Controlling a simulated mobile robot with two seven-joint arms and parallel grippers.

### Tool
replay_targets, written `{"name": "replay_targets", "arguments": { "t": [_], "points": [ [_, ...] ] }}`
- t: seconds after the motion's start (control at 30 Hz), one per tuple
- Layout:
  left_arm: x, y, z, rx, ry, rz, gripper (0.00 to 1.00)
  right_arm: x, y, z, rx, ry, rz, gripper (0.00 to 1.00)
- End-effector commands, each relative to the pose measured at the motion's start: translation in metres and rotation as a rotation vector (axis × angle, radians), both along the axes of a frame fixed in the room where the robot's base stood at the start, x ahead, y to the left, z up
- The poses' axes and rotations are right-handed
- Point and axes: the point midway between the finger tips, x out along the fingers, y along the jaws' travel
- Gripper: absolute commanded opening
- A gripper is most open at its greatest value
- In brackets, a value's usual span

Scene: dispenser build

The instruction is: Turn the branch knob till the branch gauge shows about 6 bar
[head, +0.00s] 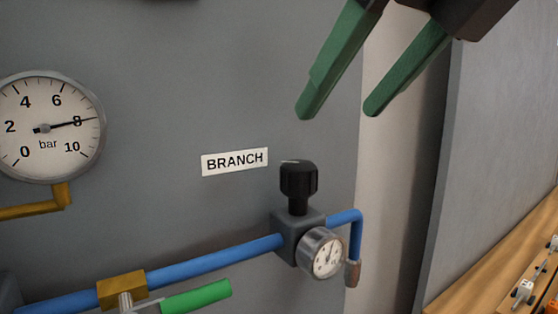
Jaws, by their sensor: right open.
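The black branch knob (298,180) stands upright on a grey regulator block (298,229) on the blue pipe. The small round branch gauge (322,253) sits on the front of the block; its dial is too small to read a value. A white BRANCH label (235,161) is on the grey panel to the left of the knob. My right gripper (337,108) has green fingers spread apart and empty, above and slightly right of the knob, not touching it. My left gripper is not in view.
A large bar gauge (49,127) at the left has its needle near 8. The blue pipe (215,262) runs along the panel, with a brass tee (122,289) and a green handle (196,296). A wooden bench (485,280) with small parts is at the lower right.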

Motion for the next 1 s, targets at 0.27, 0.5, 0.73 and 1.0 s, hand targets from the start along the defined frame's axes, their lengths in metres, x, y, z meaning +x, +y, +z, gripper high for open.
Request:
{"name": "replay_targets", "arguments": {
  "t": [0.27,0.5,0.73,1.0],
  "points": [
    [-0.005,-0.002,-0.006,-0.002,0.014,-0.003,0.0,0.013,0.006,-0.016,-0.005,-0.003,-0.01,0.8],
    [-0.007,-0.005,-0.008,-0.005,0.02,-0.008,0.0,0.043,0.025,-0.051,-0.007,-0.002,-0.008,0.8],
    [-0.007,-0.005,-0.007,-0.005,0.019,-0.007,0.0,0.065,0.039,-0.077,-0.004,-0.004,-0.006,0.8],
    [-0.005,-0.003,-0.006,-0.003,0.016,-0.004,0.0,0.074,0.044,-0.087,-0.003,-0.005,-0.006,0.8]
  ]
}}
